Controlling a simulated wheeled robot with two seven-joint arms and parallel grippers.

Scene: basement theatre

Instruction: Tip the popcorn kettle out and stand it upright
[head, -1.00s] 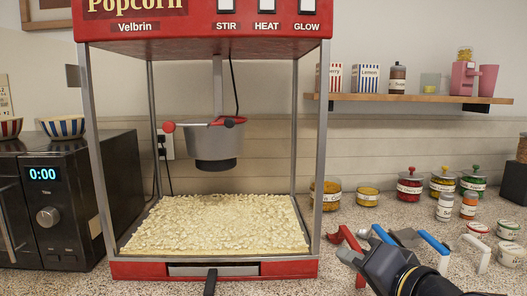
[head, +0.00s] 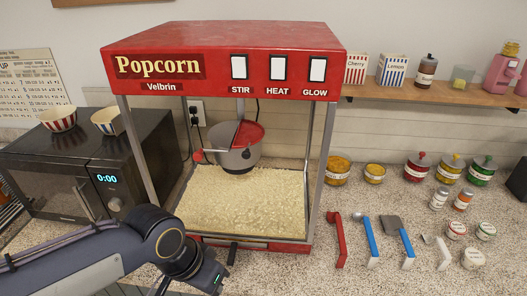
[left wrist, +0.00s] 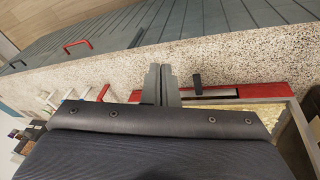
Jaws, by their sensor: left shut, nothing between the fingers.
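The popcorn kettle (head: 238,161) is a grey metal pot hanging inside the red popcorn machine (head: 225,62), above the popcorn bed. It looks upright, with its rim about level. A red lid part (head: 249,134) shows at its top and a red knob (head: 197,157) at its left side. My left gripper (head: 214,281) is low in front of the machine, apart from the kettle. In the left wrist view its fingers (left wrist: 161,84) are shut and empty, beside the black drawer handle (left wrist: 197,83). The kettle is not in that view. My right gripper is out of view.
Popcorn (head: 240,205) fills the machine's floor between metal posts. A black microwave (head: 90,165) stands left. A red scoop (head: 339,240) and other tools lie right of the machine, with jars (head: 417,167) behind. A shelf (head: 430,97) is above.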

